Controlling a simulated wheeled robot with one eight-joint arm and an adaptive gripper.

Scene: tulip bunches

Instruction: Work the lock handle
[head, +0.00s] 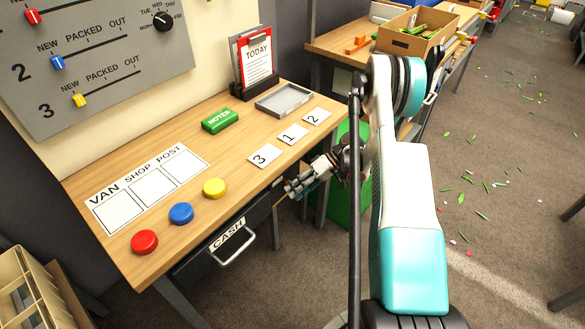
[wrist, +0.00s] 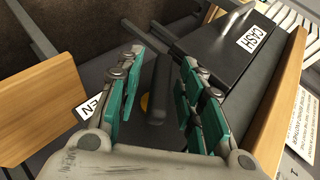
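The lock handle (wrist: 158,85) is a dark bar in the wrist view, seen between my fingers, with a small orange-yellow patch beside its base. A white label (wrist: 94,106) reading "EN" is partly covered by my left finger. My gripper (wrist: 157,62) is open, with one finger on each side of the handle. I see gaps on both sides and cannot tell whether it touches. In the head view my gripper (head: 291,188) is at the bench's front edge, right of the cash drawer (head: 228,240). The lock handle cannot be made out there.
The bench top (head: 225,165) is just beside my gripper. It holds red (head: 144,242), blue (head: 181,213) and yellow (head: 214,188) buttons, number cards (head: 292,135) and a grey tray (head: 284,99). The drawer's pull handle (head: 234,250) sticks out. A green bin (head: 350,190) stands below.

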